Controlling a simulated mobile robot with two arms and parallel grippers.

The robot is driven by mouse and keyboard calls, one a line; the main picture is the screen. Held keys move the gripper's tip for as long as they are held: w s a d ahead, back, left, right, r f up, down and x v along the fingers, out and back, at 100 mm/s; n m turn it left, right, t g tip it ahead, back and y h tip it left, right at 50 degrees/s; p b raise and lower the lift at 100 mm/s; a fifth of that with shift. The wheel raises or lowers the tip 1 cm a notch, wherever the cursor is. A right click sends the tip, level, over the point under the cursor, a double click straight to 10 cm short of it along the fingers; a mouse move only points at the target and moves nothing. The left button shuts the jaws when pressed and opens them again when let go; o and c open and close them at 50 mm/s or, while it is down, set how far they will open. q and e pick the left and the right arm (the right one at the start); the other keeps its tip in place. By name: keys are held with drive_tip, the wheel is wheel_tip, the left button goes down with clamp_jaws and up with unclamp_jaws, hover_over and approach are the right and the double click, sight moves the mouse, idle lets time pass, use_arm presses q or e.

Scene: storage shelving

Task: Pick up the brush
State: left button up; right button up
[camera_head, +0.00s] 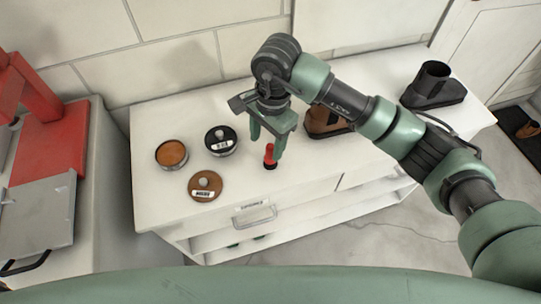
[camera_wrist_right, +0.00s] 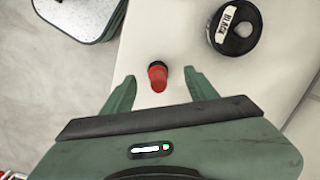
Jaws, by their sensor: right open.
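In the right wrist view the open fingers (camera_wrist_right: 160,80) lie on either side of the red handle, with gaps on both sides. My left gripper is not in view.
Left of the brush are an open tin with orange-brown contents (camera_head: 172,153), a black labelled tin (camera_head: 220,141) and a brown lid (camera_head: 205,184). A brown shoe (camera_head: 325,122) is partly behind my arm. A black boot (camera_head: 433,86) stands at the right. A wall closes the back.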

sight(271, 156)
drive_tip(key=shift+w+d+h, duration=0.4)
drive_tip(key=shift+d, duration=0.4)
drive_tip(key=shift+d+f, duration=0.15)
drive_tip(key=shift+f, duration=0.1)
drive_tip(key=f, duration=0.2)
drive_tip(key=f+p, duration=0.1)
drive_tip(key=f, duration=0.1)
drive_tip(key=a+f+p, duration=0.1)
drive_tip(key=f, duration=0.1)
drive_tip(key=shift+s+f, duration=0.1)
drive_tip(key=shift+f, duration=0.45)
clamp_jaws()
drive_tip(key=shift+r, duration=0.1)
